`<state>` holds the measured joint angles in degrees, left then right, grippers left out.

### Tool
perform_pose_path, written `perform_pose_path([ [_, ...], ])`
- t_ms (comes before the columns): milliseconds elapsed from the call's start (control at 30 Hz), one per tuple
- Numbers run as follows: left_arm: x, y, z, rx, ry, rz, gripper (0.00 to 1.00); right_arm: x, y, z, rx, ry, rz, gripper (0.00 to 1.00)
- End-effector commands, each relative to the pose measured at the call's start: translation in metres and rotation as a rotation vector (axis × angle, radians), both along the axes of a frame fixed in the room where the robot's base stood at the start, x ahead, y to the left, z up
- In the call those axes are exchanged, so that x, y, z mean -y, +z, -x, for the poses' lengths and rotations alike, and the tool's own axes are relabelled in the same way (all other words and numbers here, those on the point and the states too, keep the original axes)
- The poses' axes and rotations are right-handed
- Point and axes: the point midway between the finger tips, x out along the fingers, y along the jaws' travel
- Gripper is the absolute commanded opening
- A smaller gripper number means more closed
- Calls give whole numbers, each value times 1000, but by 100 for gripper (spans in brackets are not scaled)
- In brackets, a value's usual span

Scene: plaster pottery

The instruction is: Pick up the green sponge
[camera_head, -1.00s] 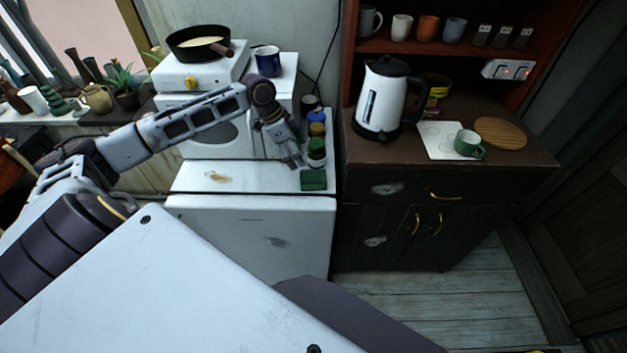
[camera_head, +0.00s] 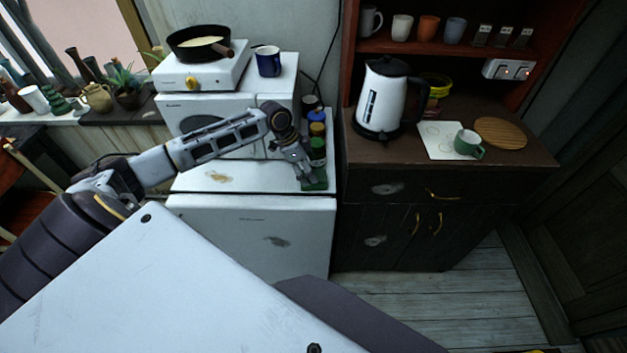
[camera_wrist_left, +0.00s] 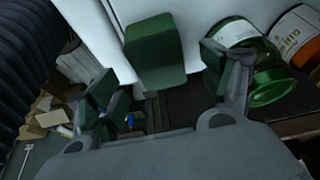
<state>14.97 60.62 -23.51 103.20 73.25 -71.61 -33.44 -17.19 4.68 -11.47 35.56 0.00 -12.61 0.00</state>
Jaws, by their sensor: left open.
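The green sponge (camera_head: 316,182) lies on the white top of the low fridge (camera_head: 250,180), near its right front corner. In the left wrist view the sponge (camera_wrist_left: 154,55) is a dark green block between and beyond the spread fingers. My left gripper (camera_head: 304,176) is right at the sponge in the head view and covers part of it. In the left wrist view my left gripper (camera_wrist_left: 165,90) is open and nothing is held in it. Contact between fingers and sponge cannot be made out. My right gripper is not in view.
A green bottle (camera_head: 318,150) stands just behind the sponge, close to a finger in the wrist view (camera_wrist_left: 235,35). A blue bottle (camera_head: 317,117) stands behind it. The microwave (camera_head: 225,120) is behind my arm. The dark cabinet (camera_head: 400,170) is to the right.

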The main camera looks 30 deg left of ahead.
Motion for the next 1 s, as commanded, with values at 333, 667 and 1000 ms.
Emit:
perform_pose_path([
  [333, 1, -2, 0, -1, 0, 1, 80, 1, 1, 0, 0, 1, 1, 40],
  [667, 10, -30, -6, -1, -2, 1, 80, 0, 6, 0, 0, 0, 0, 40],
  [1000, 15, -49, -10, -1, 0, -1, 80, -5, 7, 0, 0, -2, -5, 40],
])
